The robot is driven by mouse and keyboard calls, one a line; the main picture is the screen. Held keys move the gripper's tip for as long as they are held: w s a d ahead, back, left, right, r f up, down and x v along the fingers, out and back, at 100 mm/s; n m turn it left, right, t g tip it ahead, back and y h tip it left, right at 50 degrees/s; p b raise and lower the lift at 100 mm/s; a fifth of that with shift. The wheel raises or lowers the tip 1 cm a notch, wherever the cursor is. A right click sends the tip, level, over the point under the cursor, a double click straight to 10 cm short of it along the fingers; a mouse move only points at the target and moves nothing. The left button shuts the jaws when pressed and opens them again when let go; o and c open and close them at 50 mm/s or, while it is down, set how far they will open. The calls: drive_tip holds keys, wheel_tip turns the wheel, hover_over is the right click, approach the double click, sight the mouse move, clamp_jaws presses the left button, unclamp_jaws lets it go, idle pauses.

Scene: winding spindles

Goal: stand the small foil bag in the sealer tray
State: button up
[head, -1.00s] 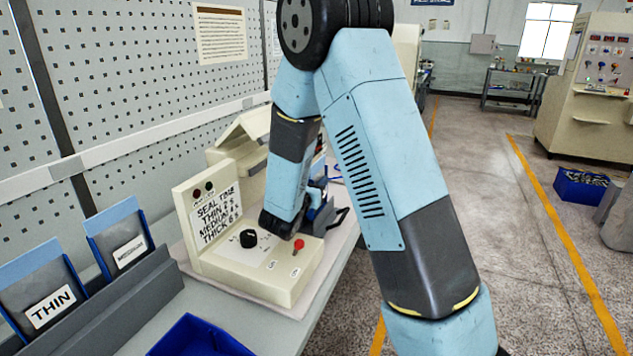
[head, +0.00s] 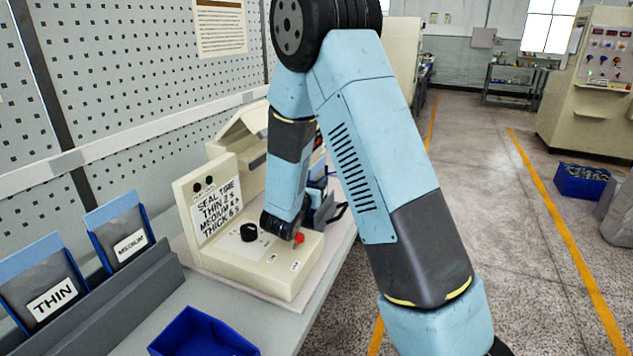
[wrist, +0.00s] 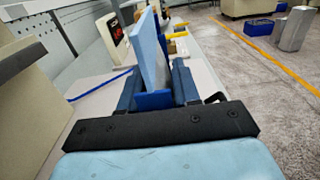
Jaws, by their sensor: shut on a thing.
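My gripper (wrist: 156,84) is shut on a thin upright panel with a light-blue face (wrist: 148,50), which I take to be the small foil bag. A bright blue piece shows at its foot between the fingers. In the head view my gripper (head: 318,192) is beyond the sealer's control panel, largely hidden by my arm; a grey flat piece (head: 326,212) shows beside it. The cream sealer (head: 262,262) carries a seal-time sign, a black knob and a red button. I cannot make out the sealer tray or whether the bag touches it.
Grey pouches labelled THIN (head: 48,298) and MEDIUM (head: 128,243) stand in a rack at the left. An empty-looking blue bin (head: 204,335) is at the front of the bench. A pegboard wall (head: 120,70) runs along the left.

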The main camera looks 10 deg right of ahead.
drive_tip(key=shift+f, duration=0.15)
drive_tip(key=o, duration=1.1)
drive_tip(key=v, duration=0.7)
drive_tip(key=shift+s+a, duration=0.2)
